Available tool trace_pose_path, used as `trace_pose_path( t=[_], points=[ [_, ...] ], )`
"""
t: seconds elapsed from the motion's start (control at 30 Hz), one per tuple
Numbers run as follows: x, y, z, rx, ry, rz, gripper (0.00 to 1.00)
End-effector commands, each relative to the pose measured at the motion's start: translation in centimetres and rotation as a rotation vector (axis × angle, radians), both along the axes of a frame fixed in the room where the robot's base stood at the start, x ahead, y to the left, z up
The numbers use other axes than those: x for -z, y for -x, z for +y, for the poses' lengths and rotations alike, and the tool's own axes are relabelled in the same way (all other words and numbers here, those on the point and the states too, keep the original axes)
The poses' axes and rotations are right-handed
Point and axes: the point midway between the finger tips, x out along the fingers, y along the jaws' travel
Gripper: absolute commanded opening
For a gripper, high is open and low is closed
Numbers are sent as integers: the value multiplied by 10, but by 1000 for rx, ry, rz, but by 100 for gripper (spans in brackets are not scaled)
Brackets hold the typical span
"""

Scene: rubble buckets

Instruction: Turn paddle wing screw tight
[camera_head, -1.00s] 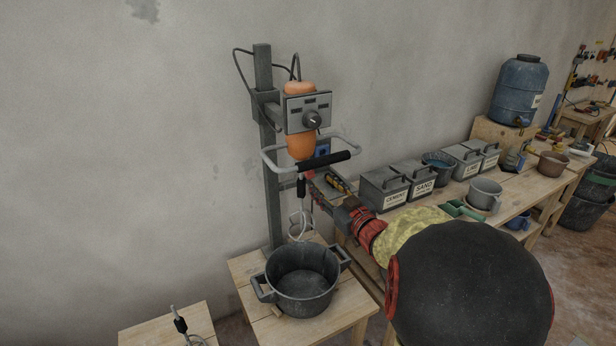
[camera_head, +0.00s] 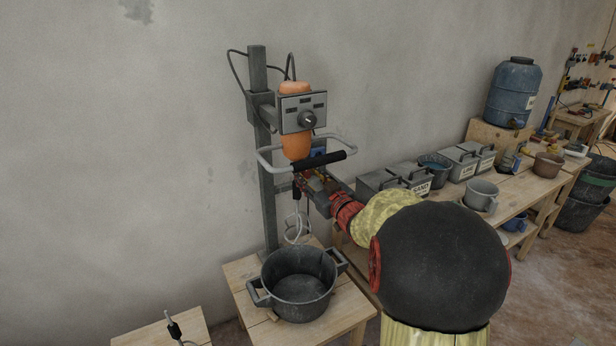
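The mixer, with an orange motor body (camera_head: 296,144) and a grey control box (camera_head: 303,113) with a round knob, hangs on a grey upright post (camera_head: 262,180). A pale wire paddle (camera_head: 297,226) hangs below it, over the bucket. My gripper (camera_head: 301,183) is at the paddle's shaft, just under the mixer's handle bar. The wing screw is too small or hidden by my gripper to make out. My fingers are too small and covered to show whether they are open or shut.
A dark two-handled bucket (camera_head: 298,285) stands on a wooden stool (camera_head: 345,307) under the paddle. Another paddle (camera_head: 175,330) stands on a stool at lower left. A workbench (camera_head: 510,190) with labelled boxes, mugs and a blue water barrel (camera_head: 513,92) runs along the right.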

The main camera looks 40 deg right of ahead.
Motion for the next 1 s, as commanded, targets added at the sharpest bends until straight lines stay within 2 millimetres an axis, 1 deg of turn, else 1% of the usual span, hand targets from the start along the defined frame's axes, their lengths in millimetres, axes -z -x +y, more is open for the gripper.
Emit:
trace_pose_path(
  t=[0.07,0.53,0.83,1.0],
  points=[
    [0,0,0,0,0,0,26],
    [0,0,0,0,0,0,0],
    [0,0,0,0,-15,-3,0],
    [-1,0,0,-1,-72,-15,0]
  ],
)
